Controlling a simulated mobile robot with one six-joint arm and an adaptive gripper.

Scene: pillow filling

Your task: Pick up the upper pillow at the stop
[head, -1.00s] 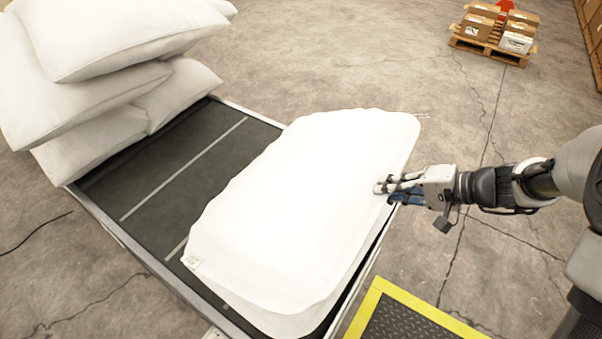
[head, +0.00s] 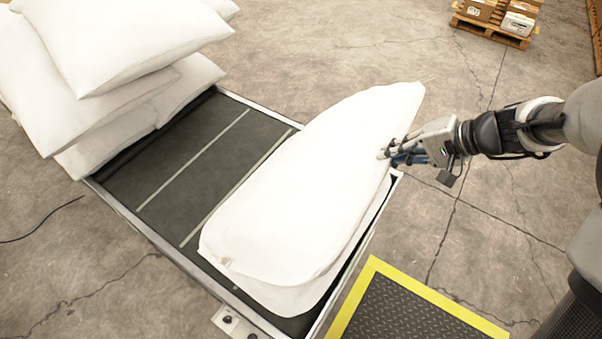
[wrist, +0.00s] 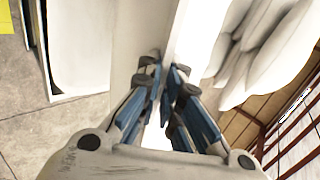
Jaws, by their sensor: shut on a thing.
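The upper white pillow (head: 310,180) lies over the lower white pillow (head: 285,298) at the near end of the conveyor, with its right side raised and tilted. A tag shows near its front left corner. My gripper (head: 386,154) is shut on the right edge of the upper pillow. In the wrist view, the blue-sided fingers of my gripper (wrist: 168,78) close on the white fabric of the upper pillow (wrist: 140,40). Most of the lower pillow is hidden beneath the upper one; its front and right edges show.
The dark conveyor belt (head: 180,172) is clear between these pillows and a stack of several white pillows (head: 120,60) at upper left. A yellow-edged black mat (head: 410,308) lies at the front right. A pallet with boxes (head: 495,25) stands far back.

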